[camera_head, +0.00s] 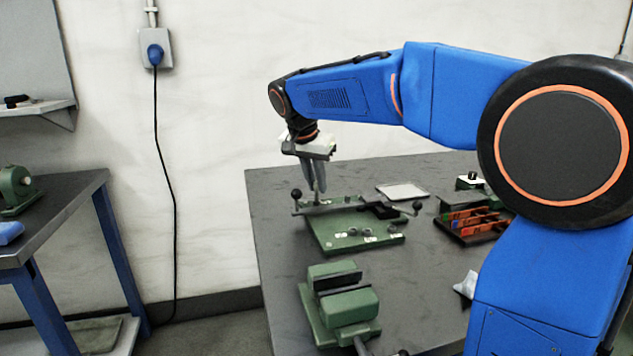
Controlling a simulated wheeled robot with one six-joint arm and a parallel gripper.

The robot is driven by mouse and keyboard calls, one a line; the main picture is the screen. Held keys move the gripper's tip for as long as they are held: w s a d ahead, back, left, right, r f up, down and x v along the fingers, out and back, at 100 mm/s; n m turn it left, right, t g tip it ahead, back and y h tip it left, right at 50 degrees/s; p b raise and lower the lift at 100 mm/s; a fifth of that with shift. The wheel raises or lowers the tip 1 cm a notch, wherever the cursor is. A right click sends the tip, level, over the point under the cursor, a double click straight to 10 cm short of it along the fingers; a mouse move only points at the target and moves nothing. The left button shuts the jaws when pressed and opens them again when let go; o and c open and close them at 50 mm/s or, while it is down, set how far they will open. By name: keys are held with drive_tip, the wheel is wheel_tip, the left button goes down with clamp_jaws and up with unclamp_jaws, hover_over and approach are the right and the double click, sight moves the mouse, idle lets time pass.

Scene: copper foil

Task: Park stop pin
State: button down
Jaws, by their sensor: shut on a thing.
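My gripper (314,191) points down over the far left part of a green fixture plate (330,238) on the dark table. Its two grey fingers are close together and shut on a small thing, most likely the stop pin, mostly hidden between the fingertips. A thin grey piece shows just below them, at a dark bar. I cannot tell whether the pin sits in a hole or is clear of the plate. The bar (345,207) lies across the plate, with a black ball knob (296,194) at its left. Several small round spots with white labels lie along the plate's front.
A green vise (342,303) stands in front of the plate. A pale flat pad (403,191) lies behind it at right. A rack with orange and green pieces (470,222) stands right, beside my arm. A crumpled white cloth (466,285) lies front right. The table's left strip is clear.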

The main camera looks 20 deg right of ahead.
drive_tip(key=shift+f, duration=0.6)
idle(0.9)
drive_tip(key=c, duration=2)
unclamp_jaws()
drive_tip(key=shift+r, duration=0.25)
drive_tip(key=shift+r, duration=1.25)
drive_tip(key=shift+o, duration=0.3)
drive_tip(key=o, duration=0.5)
